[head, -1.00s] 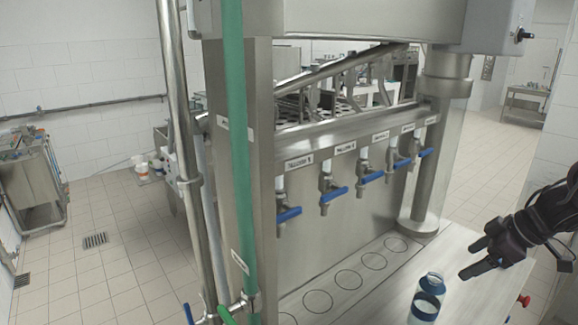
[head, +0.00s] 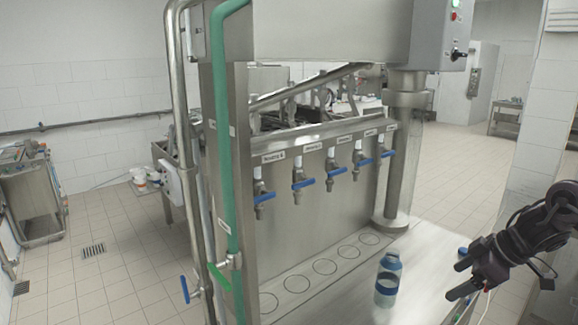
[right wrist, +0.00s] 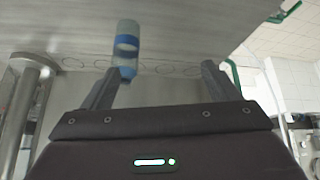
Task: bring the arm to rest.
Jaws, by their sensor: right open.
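My right gripper (head: 455,281) is at the right of the head view, over the right part of the steel counter. Its two fingers are apart with nothing between them. A clear bottle with a blue band and blue neck (head: 387,280) stands upright on the counter, left of the gripper and apart from it. In the right wrist view the bottle (right wrist: 126,48) shows beyond the open fingers, nearer the left one. My left gripper is not in view.
The filling machine has several taps with blue handles (head: 307,183) above marked circles on the counter (head: 325,267). A small blue cap-like thing (head: 463,251) lies near my right gripper. A green pipe (head: 222,130) and a steel pipe stand at the left. Counter space in front of the bottle is clear.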

